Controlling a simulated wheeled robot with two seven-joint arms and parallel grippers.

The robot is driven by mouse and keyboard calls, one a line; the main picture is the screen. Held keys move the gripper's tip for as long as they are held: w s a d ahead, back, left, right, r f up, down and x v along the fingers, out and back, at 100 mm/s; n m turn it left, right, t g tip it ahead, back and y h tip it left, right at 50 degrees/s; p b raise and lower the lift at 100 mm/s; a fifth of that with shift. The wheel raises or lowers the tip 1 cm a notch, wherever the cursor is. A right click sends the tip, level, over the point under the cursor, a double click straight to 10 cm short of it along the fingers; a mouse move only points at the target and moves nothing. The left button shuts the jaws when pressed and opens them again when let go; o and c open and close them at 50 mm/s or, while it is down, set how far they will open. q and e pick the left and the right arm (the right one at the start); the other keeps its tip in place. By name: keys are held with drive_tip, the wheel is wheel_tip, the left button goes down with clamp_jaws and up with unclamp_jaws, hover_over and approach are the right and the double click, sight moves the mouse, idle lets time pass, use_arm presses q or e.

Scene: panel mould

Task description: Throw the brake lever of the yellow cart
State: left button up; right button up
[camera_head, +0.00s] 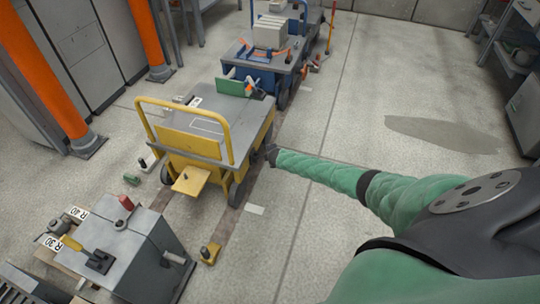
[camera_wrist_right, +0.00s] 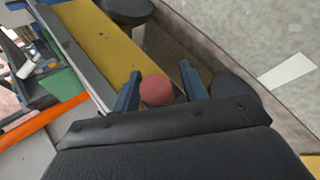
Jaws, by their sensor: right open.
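The yellow cart (camera_head: 205,135) stands in the middle left of the head view, with a yellow push handle and a grey top. My right gripper (camera_head: 271,155) is at the cart's right side, small and dark at the end of the green-sleeved arm. In the right wrist view my right gripper (camera_wrist_right: 158,84) is open, with a red ball knob (camera_wrist_right: 157,91) between its two blue fingers. The knob is beside the cart's yellow side (camera_wrist_right: 105,45); its shaft is hidden, and I cannot tell whether a finger touches it. My left gripper is not in view.
A blue cart (camera_head: 255,77) stands behind the yellow one. A grey box (camera_head: 140,255) with a red knob (camera_head: 126,202) and a yellow-handled lever (camera_head: 72,243) is at the front left. Orange posts (camera_head: 40,70) rise at the left. The floor right of the carts is mostly clear.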

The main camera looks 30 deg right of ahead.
drive_tip(key=shift+s+r, duration=0.45)
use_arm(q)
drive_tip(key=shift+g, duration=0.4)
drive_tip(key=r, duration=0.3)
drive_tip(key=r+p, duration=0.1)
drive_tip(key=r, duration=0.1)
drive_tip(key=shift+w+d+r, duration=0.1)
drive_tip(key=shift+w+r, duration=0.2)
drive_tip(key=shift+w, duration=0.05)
use_arm(e)
drive_tip(key=v, duration=0.6)
drive_tip(key=shift+a+r, duration=0.2)
drive_tip(key=shift+a, duration=0.05)
drive_tip(key=shift+s, duration=0.1)
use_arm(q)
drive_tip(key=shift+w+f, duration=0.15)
